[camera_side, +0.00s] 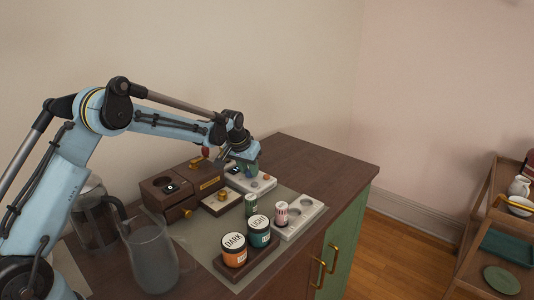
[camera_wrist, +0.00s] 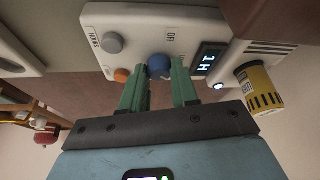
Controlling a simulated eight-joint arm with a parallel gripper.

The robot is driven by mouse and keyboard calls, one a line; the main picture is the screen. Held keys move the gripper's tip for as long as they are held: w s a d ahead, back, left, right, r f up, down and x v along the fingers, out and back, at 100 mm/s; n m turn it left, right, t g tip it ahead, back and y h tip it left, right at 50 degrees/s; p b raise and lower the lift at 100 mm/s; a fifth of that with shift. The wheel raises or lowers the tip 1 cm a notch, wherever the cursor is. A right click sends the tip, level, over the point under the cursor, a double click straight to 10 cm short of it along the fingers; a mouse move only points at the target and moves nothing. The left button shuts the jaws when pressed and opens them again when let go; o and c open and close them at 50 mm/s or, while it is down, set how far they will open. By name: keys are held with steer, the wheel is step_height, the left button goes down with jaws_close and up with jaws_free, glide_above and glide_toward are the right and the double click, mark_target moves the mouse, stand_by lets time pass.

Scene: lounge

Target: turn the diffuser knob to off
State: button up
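The diffuser (camera_wrist: 135,35) is a white box under my gripper in the wrist view, with an OFF label near its blue knob (camera_wrist: 159,67). Its dark display (camera_wrist: 206,58) shows what looks like 1H. A grey button (camera_wrist: 112,42) marked HOURS and an orange button (camera_wrist: 121,75) are on the same face. My gripper (camera_wrist: 160,72) has its two green fingers on either side of the blue knob, with no clear gap beside it. The knob's pointer is not clear. In the side view, my gripper (camera_side: 246,170) hides part of the white diffuser (camera_side: 260,185).
A wooden box with drawers (camera_side: 185,187) stands close left of the diffuser. The cabinet top's back right (camera_side: 315,160) is clear.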

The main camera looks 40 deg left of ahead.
jaws_close()
steer(key=shift+d+n, duration=0.1)
steer(key=shift+n, duration=0.2)
steer(key=n+y, duration=0.1)
steer(key=n, duration=0.1)
steer(key=shift+n+g, duration=0.3)
steer(key=shift+n, duration=0.1)
steer(key=n, duration=0.2)
steer(key=n+g+y, duration=0.1)
steer(key=n, duration=0.1)
steer(key=shift+w+d+n+y, duration=0.1)
steer(key=shift+w+n+y, duration=0.05)
steer(key=shift+n+y, duration=0.15)
steer(key=n+g, duration=0.1)
steer(key=n, duration=0.3)
steer(key=shift+w+g+y, duration=0.1)
steer(key=shift+g+y, duration=0.2)
steer(key=shift+g, duration=0.1)
steer(key=shift+n+g, duration=0.9)
steer(key=shift+n, duration=1.6)
